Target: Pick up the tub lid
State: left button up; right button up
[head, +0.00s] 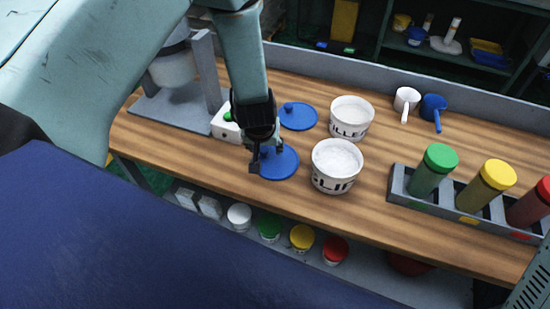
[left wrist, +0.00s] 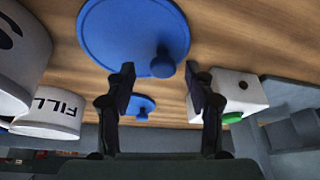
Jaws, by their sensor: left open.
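A round blue lid (head: 281,163) with a knob lies on the wooden bench, left of an open white tub (head: 336,165) of white powder. A second blue lid (head: 298,116) lies farther back, beside another open white tub (head: 351,118). My left gripper (head: 262,158) is over the nearer lid and hides part of it. In the left wrist view the nearer lid (left wrist: 125,35) and its knob are just beyond the open fingers (left wrist: 160,88), which hold nothing. The farther lid (left wrist: 141,106) shows between the fingers. My right gripper is not in view.
A white box with a green button (head: 226,124) stands close left of my gripper. A rack (head: 400,185) with green, yellow and red bottles is at the right. White and blue scoops (head: 433,108) lie behind. Bare wood (head: 290,205) shows in front.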

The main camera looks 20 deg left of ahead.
pick_arm(q)
jog(key=shift+w+a+f, duration=0.1)
jog(key=shift+a+f, duration=0.05)
jog(key=shift+f, duration=0.3)
jog(key=shift+a, duration=0.2)
jog(key=shift+d, duration=0.2)
jog(key=shift+c, duration=0.5)
jog(key=shift+d, duration=0.1)
jog(key=shift+c, duration=0.9)
jog(key=shift+a, duration=0.2)
jog(key=c, duration=0.4)
jog(key=shift+c, duration=1.3)
jog(key=shift+d, duration=0.1)
jog(key=shift+r, duration=0.1)
